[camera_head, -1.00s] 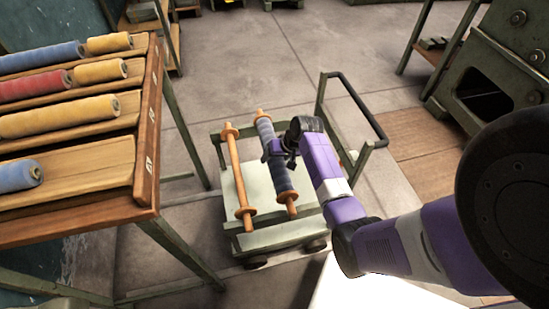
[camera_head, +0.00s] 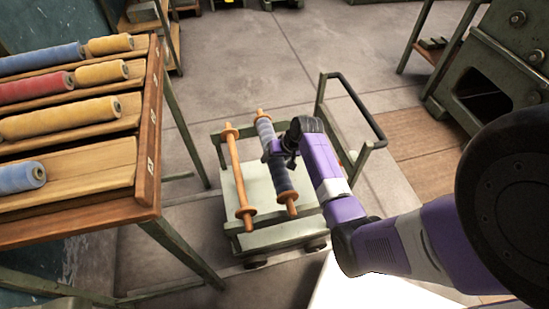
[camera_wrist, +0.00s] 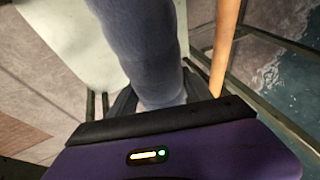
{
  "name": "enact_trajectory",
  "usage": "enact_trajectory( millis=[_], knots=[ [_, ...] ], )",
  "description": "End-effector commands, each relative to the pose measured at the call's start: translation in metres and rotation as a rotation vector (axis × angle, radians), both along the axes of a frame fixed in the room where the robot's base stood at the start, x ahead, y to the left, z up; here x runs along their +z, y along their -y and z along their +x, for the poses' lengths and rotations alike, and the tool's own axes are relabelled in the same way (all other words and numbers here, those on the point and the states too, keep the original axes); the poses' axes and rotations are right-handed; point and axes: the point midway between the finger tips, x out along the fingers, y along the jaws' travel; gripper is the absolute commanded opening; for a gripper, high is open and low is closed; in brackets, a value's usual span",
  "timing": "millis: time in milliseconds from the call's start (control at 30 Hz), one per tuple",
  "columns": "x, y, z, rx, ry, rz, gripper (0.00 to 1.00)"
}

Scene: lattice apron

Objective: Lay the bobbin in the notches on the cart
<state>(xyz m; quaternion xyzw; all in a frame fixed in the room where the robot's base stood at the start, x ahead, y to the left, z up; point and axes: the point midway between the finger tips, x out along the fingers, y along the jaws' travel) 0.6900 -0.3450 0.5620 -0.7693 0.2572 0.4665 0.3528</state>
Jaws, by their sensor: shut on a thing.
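The bobbin (camera_head: 281,178), wound with blue-grey thread on an orange spindle with end flanges, lies lengthwise across the top of the cart (camera_head: 264,240). My gripper (camera_head: 277,150) is shut around its thread near the middle. In the wrist view the bobbin (camera_wrist: 140,40) runs up between my dark jaws (camera_wrist: 158,100). The bobbin's ends are at the cart's far and near crossbars. I cannot tell whether they sit in the notches or hover just above them. A bare orange spindle (camera_head: 238,170) lies parallel to its left, apart from it; it also shows in the wrist view (camera_wrist: 223,50).
A sloped wooden rack (camera_head: 100,180) with blue, red and yellow bobbins stands at the left. The cart's dark push handle (camera_head: 357,100) rises on its right. A green machine (camera_head: 490,75) stands at the upper right. Floor (camera_head: 250,60) behind the cart is clear.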

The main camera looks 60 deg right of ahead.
Motion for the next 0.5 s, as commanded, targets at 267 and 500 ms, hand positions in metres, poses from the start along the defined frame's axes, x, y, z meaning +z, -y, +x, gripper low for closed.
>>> enact_trajectory(
  millis=[267,500],
  knots=[
    [-0.003,0.001,0.001,0.0,0.002,-0.001,0.0],
    [-0.01,0.001,0.001,-0.001,0.003,-0.002,0.0]
  ],
)
